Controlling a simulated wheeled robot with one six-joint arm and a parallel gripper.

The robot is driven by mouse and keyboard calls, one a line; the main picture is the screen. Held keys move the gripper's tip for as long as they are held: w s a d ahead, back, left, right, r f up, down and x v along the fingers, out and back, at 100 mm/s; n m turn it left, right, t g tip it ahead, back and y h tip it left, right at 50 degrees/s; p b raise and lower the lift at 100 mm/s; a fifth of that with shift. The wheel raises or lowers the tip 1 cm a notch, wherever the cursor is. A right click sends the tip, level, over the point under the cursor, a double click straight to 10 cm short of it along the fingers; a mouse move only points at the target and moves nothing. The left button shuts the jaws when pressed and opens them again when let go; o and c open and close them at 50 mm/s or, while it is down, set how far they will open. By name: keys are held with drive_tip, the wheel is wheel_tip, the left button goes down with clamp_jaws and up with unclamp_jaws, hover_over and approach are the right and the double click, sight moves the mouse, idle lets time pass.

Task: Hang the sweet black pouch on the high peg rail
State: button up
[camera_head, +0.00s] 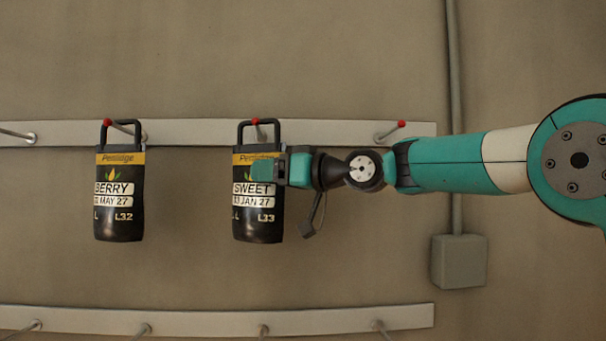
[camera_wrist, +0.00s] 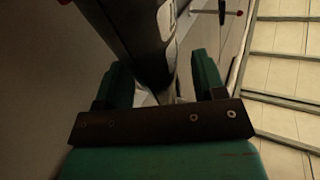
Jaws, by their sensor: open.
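The black pouch labelled SWEET (camera_head: 257,215) hangs upright by its loop handle from a red-tipped peg (camera_head: 255,122) on the high peg rail (camera_head: 200,132). My gripper (camera_head: 268,170) is in front of the pouch's upper part and hides some of its yellow band. In the wrist view, my gripper's two green fingers (camera_wrist: 162,85) stand apart on either side of the dark pouch body (camera_wrist: 140,35). The jaws are open. I cannot tell whether a finger touches the pouch.
A black BERRY pouch (camera_head: 119,205) hangs on a peg to the left. A red-tipped peg (camera_head: 401,124) at the rail's right end is bare. A lower peg rail (camera_head: 200,323) runs below with bare pegs. A grey box (camera_head: 458,262) and conduit (camera_head: 453,60) are at right.

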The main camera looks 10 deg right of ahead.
drive_tip(key=b+v, duration=0.8)
drive_tip(key=v, duration=0.9)
drive_tip(key=s+a+f+m+g+h+b, duration=0.1)
drive_tip(key=s+a+f+h+b, duration=0.2)
drive_tip(key=f, duration=0.7)
drive_tip(key=s+a+f+m+g+h+b, duration=0.15)
drive_tip(key=s+f, duration=0.25)
drive_tip(key=f, duration=0.7)
drive_tip(key=s+d+f+g+h+b, duration=0.1)
drive_tip(key=s+d+f+g+h, duration=0.1)
drive_tip(key=s+f, duration=0.8)
drive_tip(key=s+d+f+g+h+b, duration=0.1)
drive_tip(key=s+f+g+h, duration=0.3)
drive_tip(key=s+f, duration=0.7)
drive_tip(key=shift+d+f+m+g, duration=0.35)
drive_tip(key=shift+d+f, duration=0.3)
drive_tip(key=shift+d, duration=0.1)
